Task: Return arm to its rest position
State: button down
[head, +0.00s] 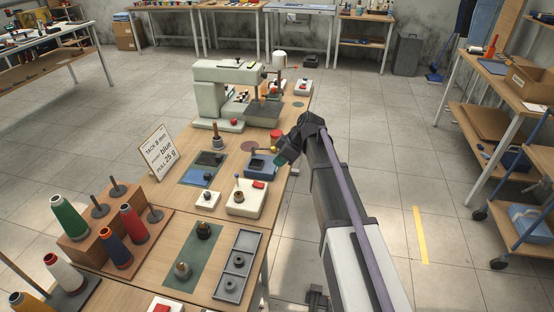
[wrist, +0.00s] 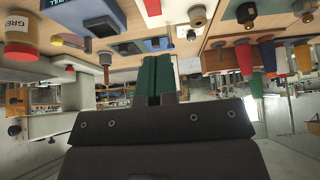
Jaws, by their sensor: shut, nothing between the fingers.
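My arm comes up from the lower right in the head view, and its end bends down to the left near the bench's right edge. My gripper (head: 282,159) is at the tip of that arm, above and right of the blue box (head: 261,165). In the wrist view its dark green fingers (wrist: 155,78) lie side by side, shut and empty. The wrist view is upside down, with the wooden bench along its top.
The bench (head: 178,217) holds a sewing machine (head: 230,75), a white box with a red button (head: 245,198), a sign card (head: 157,152), thread cones (head: 133,222) and a grey tray (head: 237,264). Open floor (head: 390,150) lies right of the bench; a shelf cart (head: 500,160) stands far right.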

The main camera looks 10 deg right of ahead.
jog(key=s+f+m+g+h, duration=0.1)
jog(key=s+m+h, duration=0.2)
jog(key=s, duration=1)
jog(key=s+f+m+g+h, duration=0.1)
jog(key=s+m+h, duration=0.1)
jog(key=s+m, duration=0.8)
jog(key=s, duration=0.3)
jog(key=shift+s+d+f+g+h, duration=0.25)
jog(key=shift+d+f+g+h, duration=0.05)
jog(key=shift+d+h, duration=0.1)
